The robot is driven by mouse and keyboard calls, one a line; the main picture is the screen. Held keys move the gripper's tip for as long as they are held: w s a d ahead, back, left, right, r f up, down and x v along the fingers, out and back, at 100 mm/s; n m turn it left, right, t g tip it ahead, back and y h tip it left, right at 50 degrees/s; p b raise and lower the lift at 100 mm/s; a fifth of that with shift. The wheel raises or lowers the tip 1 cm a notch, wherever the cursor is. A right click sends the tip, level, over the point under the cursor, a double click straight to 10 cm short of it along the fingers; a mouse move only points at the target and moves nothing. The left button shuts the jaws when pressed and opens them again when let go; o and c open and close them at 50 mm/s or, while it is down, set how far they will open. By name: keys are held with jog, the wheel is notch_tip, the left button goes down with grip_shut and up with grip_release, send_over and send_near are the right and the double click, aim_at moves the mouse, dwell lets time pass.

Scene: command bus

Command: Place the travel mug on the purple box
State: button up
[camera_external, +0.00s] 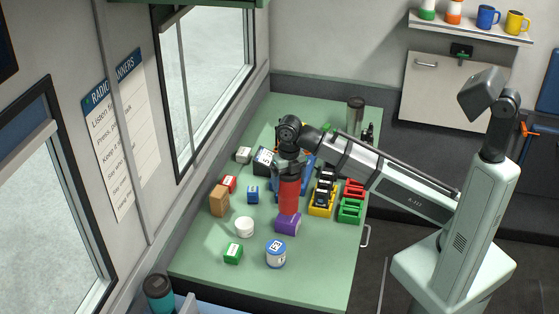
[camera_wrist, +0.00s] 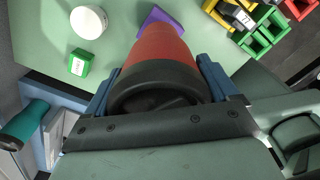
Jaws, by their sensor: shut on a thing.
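The red travel mug (camera_external: 289,196) with a dark lid is upright in my gripper (camera_external: 288,172). In the wrist view the mug (camera_wrist: 163,48) fills the middle, with the blue fingers of my gripper (camera_wrist: 157,88) on both sides of it. The purple box (camera_external: 288,225) is on the green table, directly below the mug in the external view. I cannot tell whether the mug's base touches the box. In the wrist view only part of the box (camera_wrist: 153,15) shows beyond the mug.
A white round tub (camera_external: 244,227), a green box (camera_external: 233,253) and a blue-and-white jar (camera_external: 276,254) stand near the purple box. Yellow (camera_external: 321,209), red and green trays are to its right. A teal mug (camera_external: 158,292) is at the front left. The table's front is mostly clear.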

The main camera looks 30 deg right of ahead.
jog(key=shift+f, duration=1.9)
jog(key=o, duration=1.4)
jog(key=shift+c, duration=0.2)
jog(key=shift+r, duration=3.85)
